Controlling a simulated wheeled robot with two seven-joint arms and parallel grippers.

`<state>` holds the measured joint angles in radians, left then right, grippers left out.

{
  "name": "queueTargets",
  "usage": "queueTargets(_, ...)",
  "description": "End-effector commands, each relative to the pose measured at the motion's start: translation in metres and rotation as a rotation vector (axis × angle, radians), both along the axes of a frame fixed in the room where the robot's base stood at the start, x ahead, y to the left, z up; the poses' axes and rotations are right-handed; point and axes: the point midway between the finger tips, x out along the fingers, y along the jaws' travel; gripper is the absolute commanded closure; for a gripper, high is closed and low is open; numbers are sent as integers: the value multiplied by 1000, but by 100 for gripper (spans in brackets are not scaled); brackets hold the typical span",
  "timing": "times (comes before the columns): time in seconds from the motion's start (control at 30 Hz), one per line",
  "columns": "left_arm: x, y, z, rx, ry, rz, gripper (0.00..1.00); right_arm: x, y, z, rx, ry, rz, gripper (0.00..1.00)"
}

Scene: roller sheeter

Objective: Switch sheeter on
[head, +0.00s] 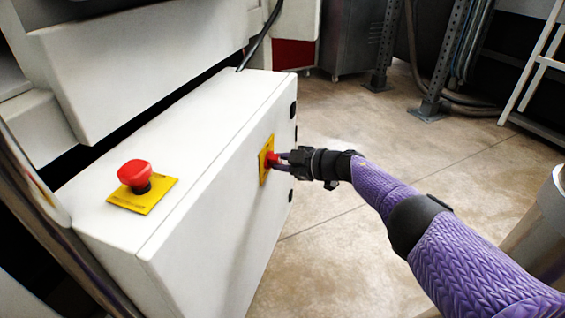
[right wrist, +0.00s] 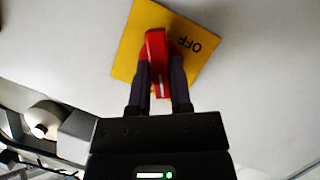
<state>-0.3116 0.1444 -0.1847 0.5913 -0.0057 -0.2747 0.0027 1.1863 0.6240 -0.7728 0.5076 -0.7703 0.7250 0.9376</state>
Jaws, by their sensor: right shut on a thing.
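The sheeter's white control box (head: 205,160) stands at the left of the head view. A red rotary switch (head: 270,160) on a yellow plate (head: 264,172) sits on its right-hand side face. My right gripper (head: 281,160) is at this switch, its fingers on either side of the red handle. In the right wrist view the red handle (right wrist: 156,60) is between the fingers of my gripper (right wrist: 159,85), and the yellow plate (right wrist: 127,60) behind it bears the word OFF, which appears upside down. The gripper is shut on the handle. My left gripper is not in view.
A red mushroom button (head: 134,173) on a yellow plate (head: 148,203) sits on top of the box. A black cable (head: 262,38) runs up from the box's back. Open floor (head: 340,240) lies right of the box; metal posts (head: 445,60) stand behind.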

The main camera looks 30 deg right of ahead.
Motion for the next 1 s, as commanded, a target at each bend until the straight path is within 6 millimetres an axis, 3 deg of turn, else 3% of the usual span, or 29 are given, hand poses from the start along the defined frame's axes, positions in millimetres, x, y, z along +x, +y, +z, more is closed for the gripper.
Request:
queueTargets(0.5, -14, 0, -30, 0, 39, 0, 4, 2, -3, -4, 309, 279, -4, 100)
queueTargets(1.0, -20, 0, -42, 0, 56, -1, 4, 2, -3, -1, 425, 380, -2, 100)
